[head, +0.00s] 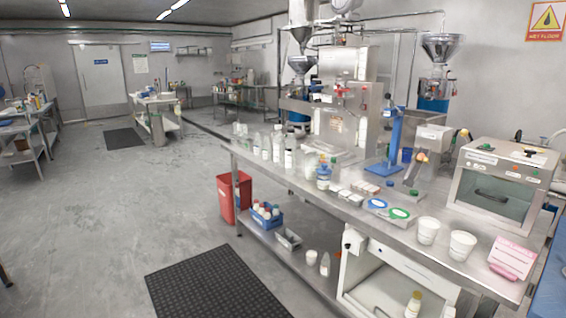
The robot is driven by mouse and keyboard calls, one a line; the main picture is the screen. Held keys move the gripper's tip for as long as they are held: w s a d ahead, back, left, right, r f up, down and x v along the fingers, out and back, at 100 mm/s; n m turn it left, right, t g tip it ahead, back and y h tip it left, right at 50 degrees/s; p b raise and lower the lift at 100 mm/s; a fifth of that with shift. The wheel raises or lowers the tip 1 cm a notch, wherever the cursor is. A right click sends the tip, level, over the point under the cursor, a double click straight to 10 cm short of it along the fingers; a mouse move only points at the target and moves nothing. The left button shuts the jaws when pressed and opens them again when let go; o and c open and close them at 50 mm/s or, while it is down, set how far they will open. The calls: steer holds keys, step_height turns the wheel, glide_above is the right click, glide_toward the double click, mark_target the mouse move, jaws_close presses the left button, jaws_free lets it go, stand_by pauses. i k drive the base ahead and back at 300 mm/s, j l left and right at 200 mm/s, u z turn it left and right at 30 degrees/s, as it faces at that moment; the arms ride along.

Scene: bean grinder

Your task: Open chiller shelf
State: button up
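A white cabinet (350,268), which looks like the chiller, stands under the near end of the steel bench (325,197). A white shelf or drawer front (402,262) spans its upper part. Below this front the cabinet looks open, with a small yellowish bottle (413,305) low inside. The picture's bottom edge cuts the cabinet off. I cannot tell how far the shelf is pulled out. My gripper is not in view.
White cups (428,230), a pink-and-white card (513,257) and a steel oven-like box (500,183) stand on the bench above. A red bin (228,198) is beside it. A black mat (219,283) lies on open floor to the left.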

mark_target(387, 294)
steer(key=k+l, duration=0.1)
steer(key=l, duration=0.35)
steer(key=l+u, duration=0.1)
steer(key=l, duration=0.35)
steer(key=k+l+u, duration=0.1)
steer(key=l, duration=0.35)
steer(key=k+l, duration=0.15)
steer(key=l, duration=0.25)
steer(key=z, duration=0.2)
steer(key=i+j+z, duration=0.2)
steer(key=z, duration=0.15)
steer(key=i+j+z, duration=0.15)
steer(key=j+z, duration=0.25)
steer(key=i+j+z, duration=0.1)
steer(key=j, duration=0.5)
steer(key=i+j+z, duration=0.1)
steer(key=j, duration=0.45)
steer(key=i+j+z, duration=0.1)
steer(key=j, duration=0.5)
steer(key=i+j+z, duration=0.1)
steer(key=j, duration=0.55)
steer(key=i+j, duration=0.1)
steer(key=j, duration=0.3)
steer(key=i+j, duration=0.1)
steer(key=j, duration=0.3)
steer(key=i+j, duration=0.1)
steer(key=j, duration=0.3)
